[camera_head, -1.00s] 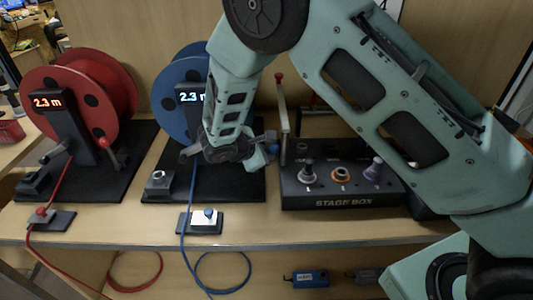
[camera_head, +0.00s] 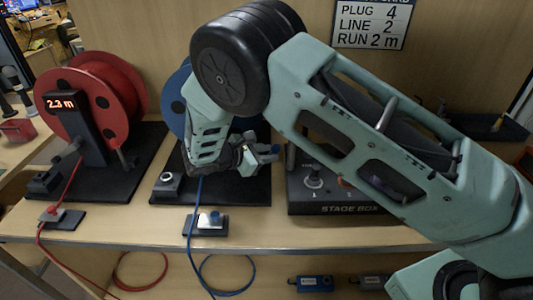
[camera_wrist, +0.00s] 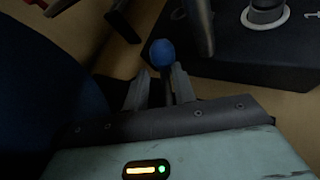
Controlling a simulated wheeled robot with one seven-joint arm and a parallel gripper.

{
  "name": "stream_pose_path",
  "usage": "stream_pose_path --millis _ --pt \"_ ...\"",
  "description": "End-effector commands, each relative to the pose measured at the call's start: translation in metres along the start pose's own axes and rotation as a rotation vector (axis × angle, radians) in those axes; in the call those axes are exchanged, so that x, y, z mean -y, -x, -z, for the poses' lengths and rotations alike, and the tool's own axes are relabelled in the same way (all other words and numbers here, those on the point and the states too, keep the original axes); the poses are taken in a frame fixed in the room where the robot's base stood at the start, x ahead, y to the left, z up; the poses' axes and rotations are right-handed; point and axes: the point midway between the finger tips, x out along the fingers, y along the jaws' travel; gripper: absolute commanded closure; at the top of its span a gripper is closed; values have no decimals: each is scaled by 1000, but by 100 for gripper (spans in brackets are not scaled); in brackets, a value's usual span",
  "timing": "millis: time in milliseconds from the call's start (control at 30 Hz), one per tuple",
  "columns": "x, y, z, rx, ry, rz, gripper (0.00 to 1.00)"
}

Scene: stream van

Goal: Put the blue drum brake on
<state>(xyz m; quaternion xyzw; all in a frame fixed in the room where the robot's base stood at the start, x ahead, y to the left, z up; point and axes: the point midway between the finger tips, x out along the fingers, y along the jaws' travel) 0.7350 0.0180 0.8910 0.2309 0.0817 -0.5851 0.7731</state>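The blue drum (camera_head: 177,104) stands on a black base behind my arm, which hides most of it. In the wrist view its dark blue side (camera_wrist: 45,85) fills the left. A blue knob on a thin dark stem (camera_wrist: 162,53) shows there; I cannot tell for certain that it is the brake's lever. My gripper (camera_wrist: 160,78) has its two grey fingers apart, one on each side of the stem, with the knob just beyond the tips. No grip on it shows. In the head view my gripper (camera_head: 268,153) is low at the drum's right side.
A red drum (camera_head: 85,105) reading 2.3 m stands to the left. The stage box (camera_head: 345,208) is close to the right of my gripper, with an upright post at its left. A blue cable (camera_head: 190,232) runs over the shelf's front edge. A sign (camera_head: 372,24) hangs behind.

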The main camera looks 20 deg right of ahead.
Motion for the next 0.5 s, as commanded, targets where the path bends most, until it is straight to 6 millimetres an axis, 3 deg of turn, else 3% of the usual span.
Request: stream_pose_path --millis 267,500 --pt "-2 2 -5 0 -2 -1 74" --pt "-13 17 -40 1 -7 -2 74"
